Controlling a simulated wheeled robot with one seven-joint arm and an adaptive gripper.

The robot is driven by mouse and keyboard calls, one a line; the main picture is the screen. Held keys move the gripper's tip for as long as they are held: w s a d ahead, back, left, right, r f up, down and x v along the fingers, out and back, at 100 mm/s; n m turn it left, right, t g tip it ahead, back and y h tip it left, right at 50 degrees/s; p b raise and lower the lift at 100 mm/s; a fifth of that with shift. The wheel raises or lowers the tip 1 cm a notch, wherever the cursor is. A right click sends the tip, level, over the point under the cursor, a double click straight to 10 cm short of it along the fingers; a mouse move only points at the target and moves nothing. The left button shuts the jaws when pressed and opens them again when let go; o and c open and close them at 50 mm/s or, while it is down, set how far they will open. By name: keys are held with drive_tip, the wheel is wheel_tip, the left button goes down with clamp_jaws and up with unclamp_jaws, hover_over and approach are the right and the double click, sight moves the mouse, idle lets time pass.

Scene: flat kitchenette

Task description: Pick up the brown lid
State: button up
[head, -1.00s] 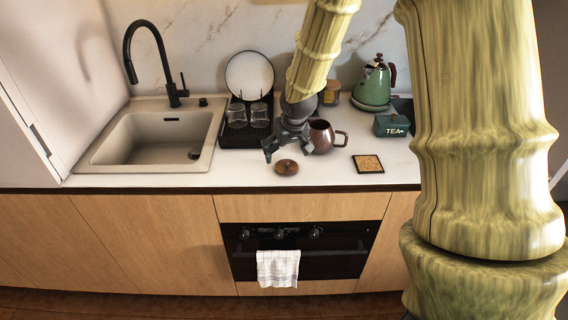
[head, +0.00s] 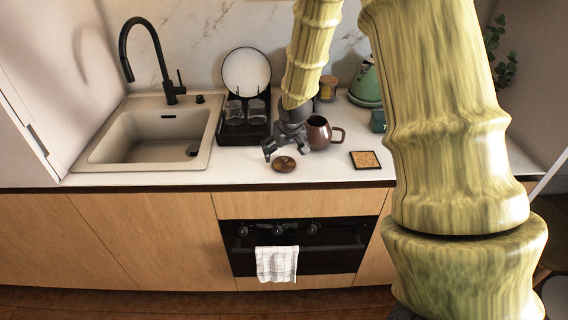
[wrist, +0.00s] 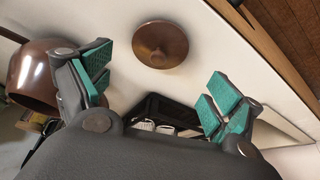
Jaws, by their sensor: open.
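The brown lid (head: 284,163) is a small round disc lying flat on the white counter, near the front edge. In the wrist view the lid (wrist: 160,44) has a small raised knob at its centre and lies beyond the fingertips, roughly centred between them. My gripper (head: 287,148) is just above and behind the lid in the head view. In the wrist view my gripper (wrist: 160,85) has its two teal-padded fingers spread wide with nothing between them. It does not appear to touch the lid.
A brown mug (head: 319,132) stands close to the right of my gripper; it also shows in the wrist view (wrist: 32,75). A cork coaster (head: 365,160) lies further right. A black rack (head: 240,132) with glasses is behind left, next to the sink (head: 140,155). The counter left of the lid is clear.

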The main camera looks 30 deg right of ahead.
sight(284, 158)
drive_tip(key=shift+p+x, duration=0.75)
drive_tip(key=shift+x, duration=0.6)
drive_tip(key=shift+w+d+f, duration=0.1)
drive_tip(key=shift+d+f, duration=0.05)
drive_tip(key=shift+f, duration=0.45)
drive_tip(key=shift+w+d+f, duration=0.1)
drive_tip(key=shift+f, duration=0.45)
drive_tip(key=c, duration=1.1)
